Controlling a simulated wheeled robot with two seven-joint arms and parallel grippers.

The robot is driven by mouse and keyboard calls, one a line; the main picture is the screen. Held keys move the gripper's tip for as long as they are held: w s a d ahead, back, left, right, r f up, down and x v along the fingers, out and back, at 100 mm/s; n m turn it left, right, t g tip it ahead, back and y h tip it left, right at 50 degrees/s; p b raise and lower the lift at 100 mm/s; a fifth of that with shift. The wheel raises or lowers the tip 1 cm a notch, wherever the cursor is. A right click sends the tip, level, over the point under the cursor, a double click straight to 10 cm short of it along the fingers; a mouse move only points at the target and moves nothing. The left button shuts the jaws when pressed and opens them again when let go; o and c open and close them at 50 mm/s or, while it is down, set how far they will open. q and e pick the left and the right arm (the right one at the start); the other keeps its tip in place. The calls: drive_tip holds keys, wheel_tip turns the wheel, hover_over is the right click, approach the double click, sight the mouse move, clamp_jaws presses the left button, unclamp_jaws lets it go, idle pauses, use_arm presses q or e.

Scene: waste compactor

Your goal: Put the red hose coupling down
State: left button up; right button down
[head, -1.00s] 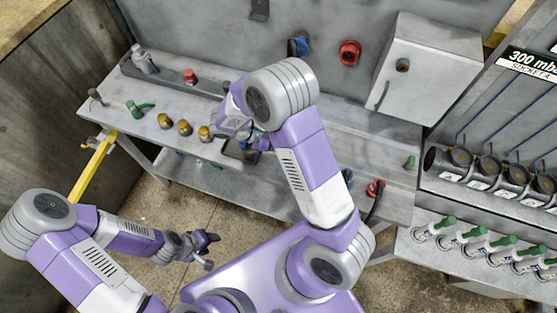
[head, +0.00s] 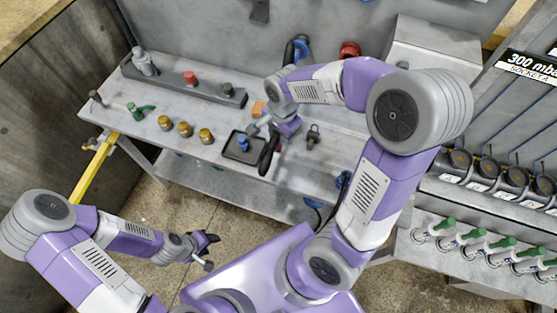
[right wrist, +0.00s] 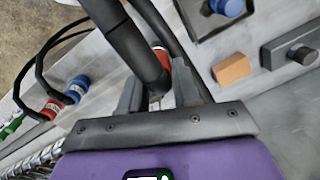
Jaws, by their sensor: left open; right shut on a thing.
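My right gripper (head: 268,128) is over the bench, just right of the black tray (head: 228,152). In the right wrist view, its two grey fingers (right wrist: 160,92) are shut on the red hose coupling (right wrist: 163,56). A thick black hose (right wrist: 130,42) runs from the coupling, and its dark end (head: 267,160) shows below the gripper in the head view. I cannot tell whether the coupling touches the bench. My left gripper (head: 205,248) is open and empty, low in front of the bench.
A blue cap (head: 243,143) sits in the tray. An orange block (head: 258,107) lies behind it. A dark rail (head: 215,92) with a red knob (head: 190,77), several brass fittings (head: 185,129) and a green fitting (head: 137,110) are further left. Blue-and-red connectors (right wrist: 75,90) show at left in the wrist view.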

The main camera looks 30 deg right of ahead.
sight(279, 151)
wheel_tip(279, 151, down, 10)
drive_tip(key=shift+r+b, duration=0.25)
drive_tip(key=shift+b, duration=0.75)
drive_tip(key=c, duration=0.8)
unclamp_jaws()
drive_tip(key=shift+r, duration=0.1)
drive_tip(key=r+p, duration=0.1)
drive_tip(key=r, duration=0.3)
drive_tip(key=r+p, duration=0.1)
drive_tip(key=r, duration=0.3)
drive_tip(key=s+r, duration=0.1)
drive_tip(key=r, duration=0.3)
drive_tip(key=shift+d+p, duration=0.15)
drive_tip(key=shift+p, duration=0.25)
drive_tip(key=shift+f, duration=0.1)
